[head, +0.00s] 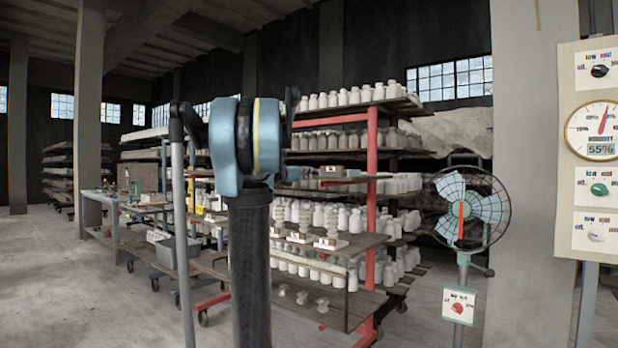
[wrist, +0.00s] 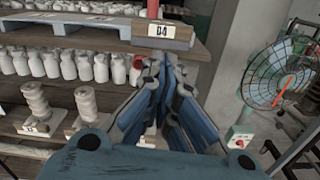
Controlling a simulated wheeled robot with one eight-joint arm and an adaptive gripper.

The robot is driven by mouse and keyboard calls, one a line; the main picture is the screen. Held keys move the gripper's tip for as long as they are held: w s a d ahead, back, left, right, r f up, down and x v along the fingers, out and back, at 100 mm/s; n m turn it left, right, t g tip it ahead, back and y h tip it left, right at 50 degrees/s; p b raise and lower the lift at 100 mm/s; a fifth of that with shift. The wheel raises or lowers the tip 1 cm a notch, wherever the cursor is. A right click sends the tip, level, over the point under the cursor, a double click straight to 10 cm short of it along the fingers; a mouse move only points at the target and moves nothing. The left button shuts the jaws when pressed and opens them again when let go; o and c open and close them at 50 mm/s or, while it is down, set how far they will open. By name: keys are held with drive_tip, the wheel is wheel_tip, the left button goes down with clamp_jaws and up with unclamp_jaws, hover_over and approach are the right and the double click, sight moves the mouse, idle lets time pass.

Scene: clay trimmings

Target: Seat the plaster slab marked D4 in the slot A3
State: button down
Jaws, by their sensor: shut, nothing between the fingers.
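The slab marked D4 (wrist: 180,33) is a pale-topped block at the front edge of a rack shelf, in the upper middle of the wrist view. Its white D4 label faces me. My gripper (wrist: 163,68) has blue and grey fingers, drawn together and empty. In the wrist view its fingertips appear just below the slab; I cannot tell the gap in depth. In the head view my arm stands in the foreground and the gripper cannot be made out. No A3 marking is readable in either view, so I cannot place that slot.
A rack with red posts (head: 372,150) holds several white jars (wrist: 70,66). Ribbed pieces on labelled bases (head: 330,241) stand on a lower shelf. A fan (head: 472,212) stands right of the rack. A gauge panel (head: 598,150) is far right. Open floor (head: 60,270) lies left.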

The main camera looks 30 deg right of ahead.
idle(0.4)
drive_tip(key=n, duration=0.9)
approach(331, 172)
drive_tip(key=shift+x, duration=3.3)
drive_tip(key=shift+w+d, duration=0.3)
